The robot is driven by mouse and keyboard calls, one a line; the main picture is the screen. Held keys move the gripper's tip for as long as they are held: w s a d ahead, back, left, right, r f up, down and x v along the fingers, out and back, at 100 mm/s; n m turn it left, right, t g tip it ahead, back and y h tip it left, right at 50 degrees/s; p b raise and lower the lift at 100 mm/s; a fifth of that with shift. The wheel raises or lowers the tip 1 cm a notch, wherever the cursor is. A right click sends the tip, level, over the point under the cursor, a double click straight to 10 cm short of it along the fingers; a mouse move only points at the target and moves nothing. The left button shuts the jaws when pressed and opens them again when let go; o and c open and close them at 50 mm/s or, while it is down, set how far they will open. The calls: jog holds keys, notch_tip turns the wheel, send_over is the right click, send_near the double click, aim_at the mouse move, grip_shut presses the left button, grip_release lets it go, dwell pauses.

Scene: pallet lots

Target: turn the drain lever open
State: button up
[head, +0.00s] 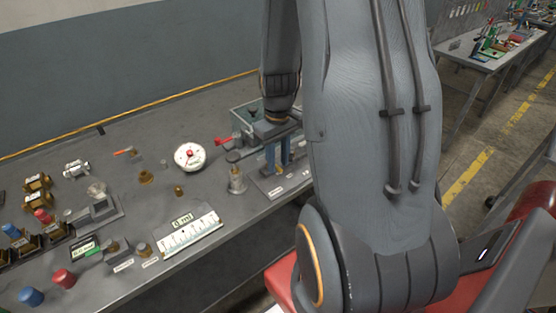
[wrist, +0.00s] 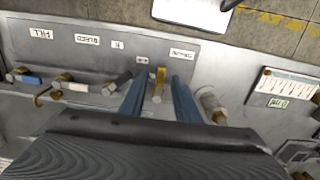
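My gripper (wrist: 158,82) is open, with its two blue fingers apart; in the head view it points down over the labelled valve panel (head: 264,188). A small yellow lever (wrist: 160,79) stands between the fingertips in the wrist view, with a gap visible on each side. Whether this is the drain lever I cannot tell, as the small label above it is unreadable. Labels that look like FILL (wrist: 44,34) and BLEED (wrist: 87,40) lie farther left on the panel. A blue-handled fitting (wrist: 30,79) sits below the FILL label.
A metal cylinder (head: 237,180) stands close left of my gripper, and a green-grey bin (head: 246,117) is behind it. The bench's front edge is near the panel.

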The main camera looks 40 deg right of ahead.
aim_at(278, 167)
notch_tip(278, 167, up, 8)
jog(key=b, duration=0.1)
jog(key=shift+f+b, duration=0.15)
jog(key=shift+b, duration=0.15)
dwell(0.5)
jog(key=s+a+f+b, duration=0.1)
jog(key=s+a, duration=0.1)
jog(key=a, duration=0.6)
jog(key=s+a+f+t+b, duration=0.1)
jog(key=s+a+b, duration=0.1)
jog(key=a, duration=0.7)
jog(key=shift+m, duration=0.3)
jog(key=shift+o, duration=0.3)
jog(key=shift+a, duration=0.15)
dwell(0.5)
